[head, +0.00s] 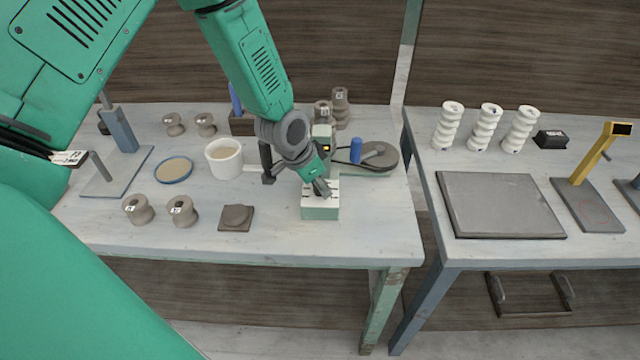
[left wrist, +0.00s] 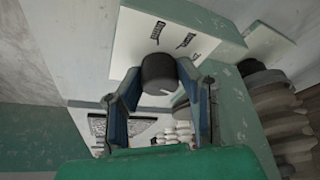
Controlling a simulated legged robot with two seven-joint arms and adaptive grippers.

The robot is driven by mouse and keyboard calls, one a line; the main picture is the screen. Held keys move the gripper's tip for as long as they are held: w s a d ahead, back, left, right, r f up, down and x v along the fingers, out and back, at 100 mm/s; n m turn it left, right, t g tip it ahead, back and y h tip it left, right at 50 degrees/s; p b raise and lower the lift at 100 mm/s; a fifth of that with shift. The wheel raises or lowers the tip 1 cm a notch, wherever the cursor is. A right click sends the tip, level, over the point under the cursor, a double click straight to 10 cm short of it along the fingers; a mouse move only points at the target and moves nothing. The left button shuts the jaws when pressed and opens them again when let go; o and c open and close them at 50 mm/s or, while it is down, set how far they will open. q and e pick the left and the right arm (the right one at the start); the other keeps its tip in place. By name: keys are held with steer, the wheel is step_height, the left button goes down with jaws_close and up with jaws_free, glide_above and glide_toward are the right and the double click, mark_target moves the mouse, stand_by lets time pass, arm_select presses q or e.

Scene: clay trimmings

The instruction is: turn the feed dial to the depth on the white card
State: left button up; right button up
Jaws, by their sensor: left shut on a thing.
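My left gripper (head: 322,188) reaches down onto a small box (head: 320,212) with a white top and pale green lower part, near the front of the left table. In the left wrist view, the dark round feed dial (left wrist: 158,72) with a pale pointer mark sits between the two blue-grey fingers, which are shut on it. Beside the dial, the white panel (left wrist: 138,35) carries dark printed labels too small to read surely. The gripper hides the dial in the head view. I cannot make out the white card for certain. My right gripper is not in view.
Close behind the box are a blue cylinder (head: 356,150) and a grey disc (head: 378,156). A white tub (head: 224,158), a blue-rimmed dish (head: 174,170) and several clay spools stand left. The right table holds white ribbed columns (head: 485,128) and a grey slab (head: 500,205).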

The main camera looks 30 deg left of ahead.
arm_select(q)
steer(key=shift+f, duration=0.1)
stand_by(0.3)
steer(key=o, duration=1.1)
steer(key=shift+w+f, duration=0.1)
steer(key=shift+a+r, duration=0.15)
steer(key=shift+r, duration=0.35)
steer(key=v, duration=1.1)
steer(key=shift+f, duration=0.1)
